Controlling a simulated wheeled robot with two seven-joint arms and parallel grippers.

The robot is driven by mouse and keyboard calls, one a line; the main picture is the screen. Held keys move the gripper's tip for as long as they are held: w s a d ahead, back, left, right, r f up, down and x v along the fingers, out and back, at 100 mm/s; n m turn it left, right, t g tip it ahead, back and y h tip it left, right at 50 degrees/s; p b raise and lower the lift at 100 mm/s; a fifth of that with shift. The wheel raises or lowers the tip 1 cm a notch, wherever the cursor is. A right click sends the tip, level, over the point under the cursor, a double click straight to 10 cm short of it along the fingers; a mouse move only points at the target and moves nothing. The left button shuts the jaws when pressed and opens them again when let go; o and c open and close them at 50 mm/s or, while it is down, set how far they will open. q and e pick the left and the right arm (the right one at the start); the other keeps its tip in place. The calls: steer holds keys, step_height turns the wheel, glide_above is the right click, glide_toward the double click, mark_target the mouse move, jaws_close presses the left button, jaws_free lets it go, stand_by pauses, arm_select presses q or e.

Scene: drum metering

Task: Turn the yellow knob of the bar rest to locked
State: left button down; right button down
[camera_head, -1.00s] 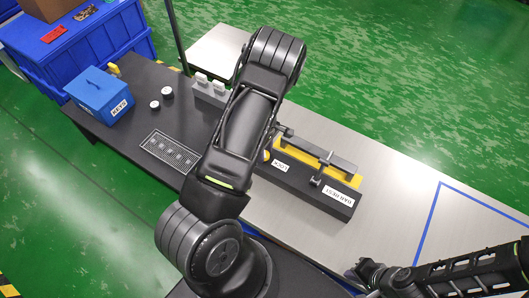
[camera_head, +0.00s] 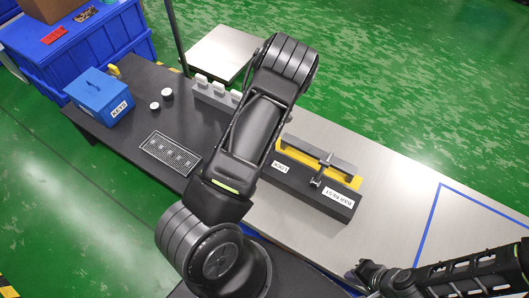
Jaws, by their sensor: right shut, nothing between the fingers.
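The bar rest (camera_head: 325,199) is a dark block on the table, with a "BAR REST" label at its right end and a "LOCK" label near its left end. A yellow strip and a grey bar with a cross-handle lie along its back. Its yellow knob is hidden behind my left arm, so its position cannot be seen. My left arm crosses the middle of the view, over the bar rest's left end, and its gripper is out of sight. My right gripper (camera_head: 356,277) is shut and empty at the lower right, by the table's front edge, apart from the bar rest.
A blue "KEYS" box (camera_head: 100,96), two small white-topped round pieces, a dark grate (camera_head: 170,153) and a grey block with white-topped pieces (camera_head: 216,94) stand on the table's left part. A blue-line outline (camera_head: 427,225) marks bare table at right.

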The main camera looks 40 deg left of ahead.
arm_select(q)
steer(key=shift+n, duration=0.3)
steer(key=c, duration=1)
jaws_free()
steer(key=shift+r, duration=0.15)
step_height(320, 180, up, 8)
steer(key=shift+f, duration=0.2)
